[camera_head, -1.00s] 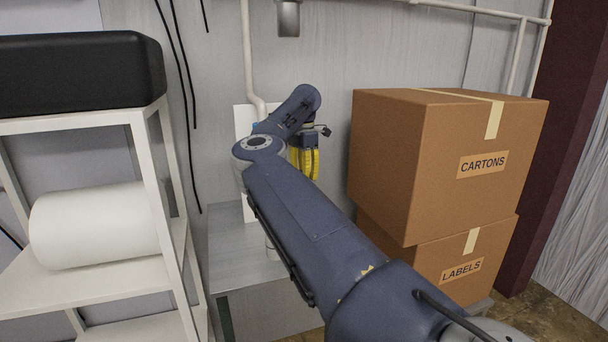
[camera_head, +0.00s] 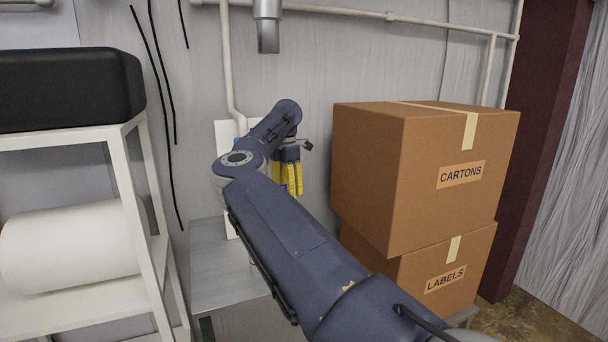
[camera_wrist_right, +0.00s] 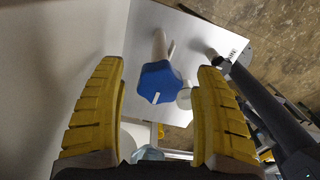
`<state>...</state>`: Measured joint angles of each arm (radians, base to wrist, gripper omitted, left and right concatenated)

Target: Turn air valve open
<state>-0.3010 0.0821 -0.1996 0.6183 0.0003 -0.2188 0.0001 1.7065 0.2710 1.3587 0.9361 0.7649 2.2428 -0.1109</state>
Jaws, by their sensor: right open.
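The air valve shows in the right wrist view as a blue lobed knob (camera_wrist_right: 160,82) with a white mark, on a pale pipe (camera_wrist_right: 159,47). My right gripper (camera_wrist_right: 160,68) is open, with one yellow finger on each side of the knob in that view. I see clear gaps between both fingers and the knob, and cannot tell the distance in depth. In the head view my right gripper (camera_head: 291,180) points down in front of the wall, beside a white panel (camera_head: 224,135). My right arm hides most of the valve area there. My left gripper is not in view.
A cardboard box marked CARTONS (camera_head: 400,185) sits on one marked LABELS (camera_head: 440,280), close to the right of my arm. A white shelf (camera_head: 131,190) with a white roll (camera_head: 70,235) stands at left. A grey metal surface (camera_head: 210,265) lies below the gripper.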

